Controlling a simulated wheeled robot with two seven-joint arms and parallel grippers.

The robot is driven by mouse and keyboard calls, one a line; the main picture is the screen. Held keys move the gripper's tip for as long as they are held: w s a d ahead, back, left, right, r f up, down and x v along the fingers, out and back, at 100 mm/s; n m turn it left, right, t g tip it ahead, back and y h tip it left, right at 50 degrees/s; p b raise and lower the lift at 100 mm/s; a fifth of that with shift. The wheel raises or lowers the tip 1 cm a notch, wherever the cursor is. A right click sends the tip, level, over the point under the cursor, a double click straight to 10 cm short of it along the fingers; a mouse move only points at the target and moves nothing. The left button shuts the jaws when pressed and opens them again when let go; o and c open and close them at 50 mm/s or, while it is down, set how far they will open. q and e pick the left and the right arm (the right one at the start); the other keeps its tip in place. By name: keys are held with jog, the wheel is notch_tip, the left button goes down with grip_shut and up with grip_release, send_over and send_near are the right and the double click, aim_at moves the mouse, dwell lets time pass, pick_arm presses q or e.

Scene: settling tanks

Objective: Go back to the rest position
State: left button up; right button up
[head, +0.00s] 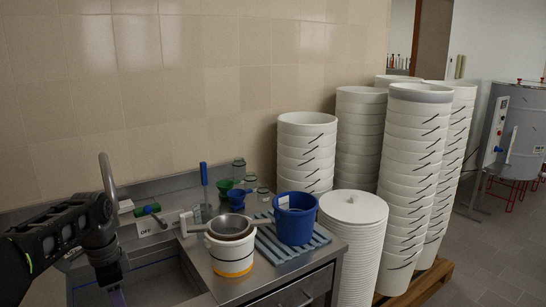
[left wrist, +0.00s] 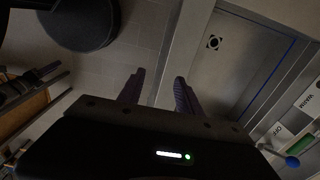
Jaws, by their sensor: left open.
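My left arm comes in from the left in the head view, and its black gripper (head: 117,296) points down over the steel sink (head: 165,278). In the left wrist view, the two dark fingers of this gripper (left wrist: 159,88) stand apart with nothing between them. The gripper holds nothing. My right gripper is in neither view.
A tap (head: 107,180) rises close behind my left arm. A sieve on a white bucket (head: 232,256) and a blue bucket (head: 295,218) stand right of the sink. Tall stacks of white tubs (head: 412,165) stand on a pallet farther right.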

pick_arm(q)
jog(key=s+d+f+n+h, duration=0.1)
jog(key=d+f+n+h, duration=0.1)
jog(key=d+f, duration=0.95)
jog(key=s+d+f+n+h, duration=0.1)
jog(key=d+f+n, duration=0.1)
jog(key=d+f, duration=1)
jog(key=s+d+f+n, duration=0.4)
jog(key=s+f, duration=0.3)
jog(key=s, duration=0.3)
jog(key=s+d+f+n, duration=0.4)
jog(key=s+f, duration=0.4)
jog(key=s, duration=0.3)
jog(key=shift+s+d+h, duration=0.2)
jog(key=shift+h, duration=0.2)
